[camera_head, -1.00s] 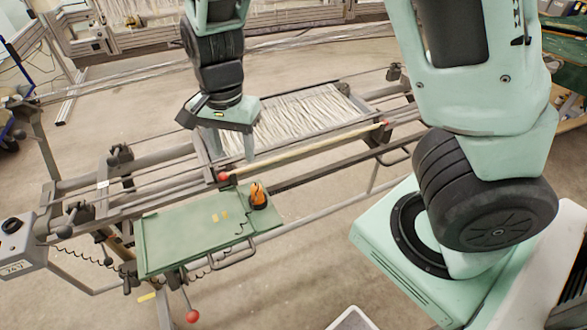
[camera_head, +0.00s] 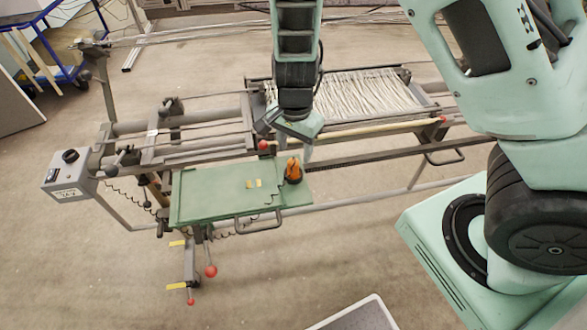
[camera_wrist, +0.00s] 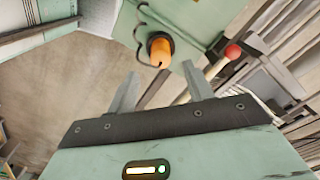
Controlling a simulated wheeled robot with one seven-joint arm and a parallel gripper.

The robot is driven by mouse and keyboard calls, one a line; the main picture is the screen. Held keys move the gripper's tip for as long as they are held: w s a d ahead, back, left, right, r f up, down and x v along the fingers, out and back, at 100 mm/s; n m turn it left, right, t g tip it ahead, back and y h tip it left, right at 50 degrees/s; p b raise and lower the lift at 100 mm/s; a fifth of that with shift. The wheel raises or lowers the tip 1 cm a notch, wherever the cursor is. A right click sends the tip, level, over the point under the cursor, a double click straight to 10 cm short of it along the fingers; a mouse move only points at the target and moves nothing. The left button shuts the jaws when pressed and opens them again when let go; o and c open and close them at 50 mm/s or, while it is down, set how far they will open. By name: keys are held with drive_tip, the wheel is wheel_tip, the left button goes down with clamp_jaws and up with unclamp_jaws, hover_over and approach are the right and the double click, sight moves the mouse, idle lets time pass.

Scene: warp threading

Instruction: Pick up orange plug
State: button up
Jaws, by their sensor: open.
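The orange plug (camera_head: 293,169) stands on a dark round base near the right end of the green panel (camera_head: 205,198) on the loom frame. In the wrist view the plug (camera_wrist: 159,50) is ahead of the fingertips, a little above the middle. My gripper (camera_wrist: 160,85) is open and empty, with its two fingers spread and the plug beyond the gap. In the head view my gripper (camera_head: 306,150) hangs just behind and above the plug, its fingers partly hidden. The panel also fills the top of the wrist view (camera_wrist: 190,18).
A red ball knob (camera_wrist: 233,51) sits close to the right of the plug in the wrist view; it shows in the head view too (camera_head: 263,145). White warp threads (camera_head: 345,95) lie behind. A grey control box (camera_head: 68,174) stands at the left. A bent handle (camera_head: 258,222) is on the panel's front.

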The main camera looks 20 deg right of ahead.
sight(293, 160)
drive_tip(key=shift+a+f, duration=0.2)
drive_tip(key=shift+f, duration=2.55)
drive_tip(key=c, duration=1.1)
